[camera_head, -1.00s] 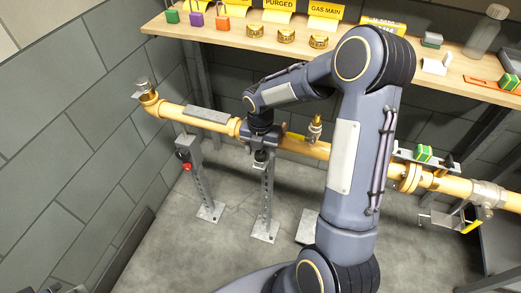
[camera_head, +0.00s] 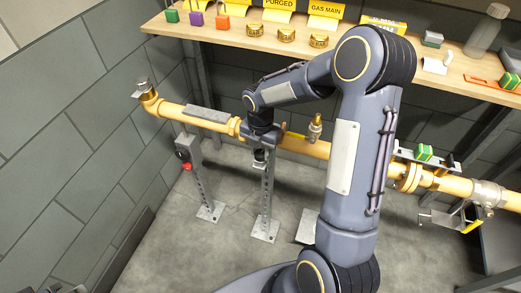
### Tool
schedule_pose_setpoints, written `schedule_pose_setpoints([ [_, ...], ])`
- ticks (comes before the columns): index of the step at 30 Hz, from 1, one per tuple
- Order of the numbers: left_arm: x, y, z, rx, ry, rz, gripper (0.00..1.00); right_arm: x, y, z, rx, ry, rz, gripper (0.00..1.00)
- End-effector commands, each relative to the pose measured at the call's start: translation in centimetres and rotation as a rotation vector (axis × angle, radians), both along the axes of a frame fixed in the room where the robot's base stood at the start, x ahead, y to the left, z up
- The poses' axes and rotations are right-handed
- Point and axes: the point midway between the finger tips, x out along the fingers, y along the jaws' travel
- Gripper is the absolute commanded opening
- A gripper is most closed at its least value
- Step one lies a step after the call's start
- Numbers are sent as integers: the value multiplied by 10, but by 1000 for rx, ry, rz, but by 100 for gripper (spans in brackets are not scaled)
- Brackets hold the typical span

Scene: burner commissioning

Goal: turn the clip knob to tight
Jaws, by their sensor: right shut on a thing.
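My right arm reaches over the yellow pipe (camera_head: 310,147), with its wrist just above the middle support post (camera_head: 267,205). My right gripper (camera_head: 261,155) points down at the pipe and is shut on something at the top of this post. The held part is mostly hidden by the gripper and too small to make out; I cannot tell whether it is the clip knob. A black and red knob-like part (camera_head: 186,160) shows on the left support post (camera_head: 203,190), apart from the gripper. My left gripper is not in view.
A wooden shelf (camera_head: 390,68) runs along the back with padlocks, brass fittings, yellow signs and a bottle (camera_head: 486,32). A brass fitting (camera_head: 316,127) stands up from the pipe right of my gripper. The floor in front of the left post is clear.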

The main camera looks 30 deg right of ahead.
Motion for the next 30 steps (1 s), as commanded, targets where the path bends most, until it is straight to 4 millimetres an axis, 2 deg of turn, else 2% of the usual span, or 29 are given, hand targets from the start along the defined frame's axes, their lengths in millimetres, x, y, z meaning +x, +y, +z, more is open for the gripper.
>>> schedule_pose_setpoints([
  [30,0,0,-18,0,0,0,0,1,0,0,1,-4,-960,11],
])
